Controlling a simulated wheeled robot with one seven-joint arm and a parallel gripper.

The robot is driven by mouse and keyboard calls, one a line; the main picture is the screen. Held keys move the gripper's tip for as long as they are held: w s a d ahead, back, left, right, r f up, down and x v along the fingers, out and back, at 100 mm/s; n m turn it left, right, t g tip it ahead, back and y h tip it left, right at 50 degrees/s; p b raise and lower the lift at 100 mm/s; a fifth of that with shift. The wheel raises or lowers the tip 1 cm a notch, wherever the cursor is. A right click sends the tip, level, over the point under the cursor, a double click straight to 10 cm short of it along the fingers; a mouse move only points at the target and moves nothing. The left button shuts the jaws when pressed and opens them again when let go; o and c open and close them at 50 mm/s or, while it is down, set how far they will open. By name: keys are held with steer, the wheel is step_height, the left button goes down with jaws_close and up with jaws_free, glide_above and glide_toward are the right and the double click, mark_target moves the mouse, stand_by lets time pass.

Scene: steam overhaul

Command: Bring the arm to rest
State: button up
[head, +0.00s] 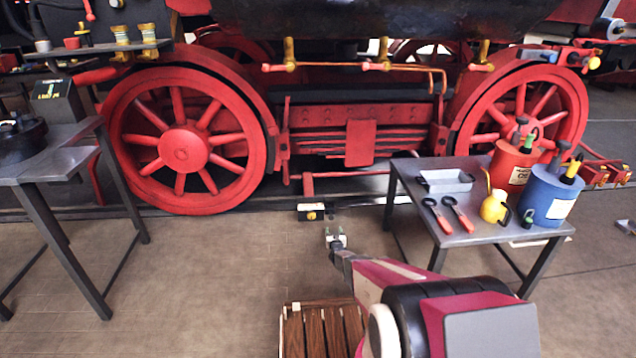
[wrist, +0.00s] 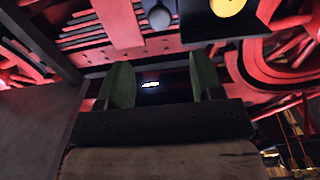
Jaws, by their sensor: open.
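My gripper (head: 336,238) is in the middle of the head view, over the open floor in front of the steam engine. My arm stretches from the lower right toward the engine. In the wrist view my gripper (wrist: 155,87) shows two green finger pads standing apart, with nothing between them. The red engine underside lies beyond the fingers in that view.
A red-wheeled engine (head: 361,143) stands across the back. A metal table (head: 467,232) at right holds a tray, red-handled tools, a yellow oiler and red and blue cans. Another table (head: 62,140) stands at left. A slatted wooden surface (head: 322,330) is at the bottom.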

steer(key=s+r+g, duration=0.8)
steer(key=s+r, duration=0.3)
steer(key=r, duration=0.5)
steer(key=s+r+g, duration=0.5)
steer(key=s+r, duration=0.3)
steer(key=s, duration=0.6)
steer(key=s+r+g, duration=0.5)
steer(key=s+r, duration=0.4)
steer(key=s, duration=0.5)
steer(key=shift+s+r, duration=0.15)
steer(key=shift+r, duration=0.15)
steer(key=shift+o, duration=0.4)
stand_by(0.9)
